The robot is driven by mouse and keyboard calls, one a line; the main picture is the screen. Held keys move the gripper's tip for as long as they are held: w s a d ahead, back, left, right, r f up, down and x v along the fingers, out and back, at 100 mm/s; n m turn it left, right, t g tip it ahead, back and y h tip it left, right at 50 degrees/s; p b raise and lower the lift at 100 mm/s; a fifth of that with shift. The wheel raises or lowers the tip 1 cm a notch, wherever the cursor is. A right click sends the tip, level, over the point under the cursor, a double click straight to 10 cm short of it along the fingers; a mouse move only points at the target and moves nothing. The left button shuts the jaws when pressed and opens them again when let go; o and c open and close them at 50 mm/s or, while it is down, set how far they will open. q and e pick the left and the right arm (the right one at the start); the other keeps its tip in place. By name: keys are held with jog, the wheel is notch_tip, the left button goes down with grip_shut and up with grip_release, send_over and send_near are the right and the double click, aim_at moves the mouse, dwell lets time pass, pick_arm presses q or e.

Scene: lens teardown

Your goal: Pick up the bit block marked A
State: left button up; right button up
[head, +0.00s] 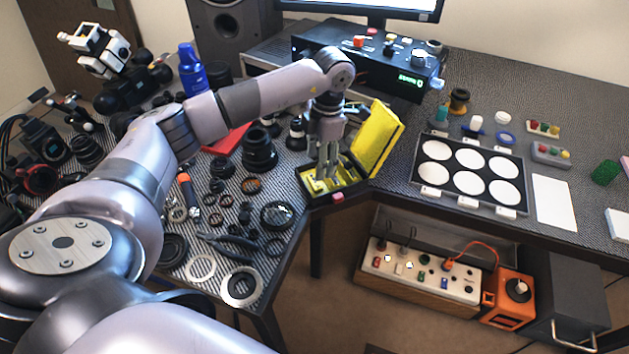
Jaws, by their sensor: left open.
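My left gripper (325,172) points down over an open black and yellow case (312,196) at the table's front corner. Its fingers are apart, with the tips at or just inside the case. The case's yellow lid (377,140) stands raised on the right. Yellowish pieces lie in the case around the fingertips, partly hidden by the gripper. No letter A is readable in this view, so I cannot tell which piece is the bit block marked A. My right gripper is out of view.
Lens parts, rings and pliers (228,240) crowd the table left of the case. A tray of white discs (468,168) and a white sheet (554,203) lie to the right. The instrument box (375,68) stands behind.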

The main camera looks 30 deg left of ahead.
aim_at(315, 182)
pick_arm(q)
jog(key=shift+s+a+f+p, duration=0.1)
jog(key=shift+f+p, duration=0.05)
jog(key=shift+f, duration=0.8)
jog(key=shift+s+a+f+p, duration=0.1)
jog(key=shift+s+f, duration=0.05)
jog(key=shift+f, duration=0.85)
jog(key=shift+s+a+f+p, duration=0.1)
jog(key=shift+f+p, duration=0.05)
jog(key=shift+f, duration=0.8)
jog(key=shift+c, duration=0.5)
jog(key=c, duration=0.8)
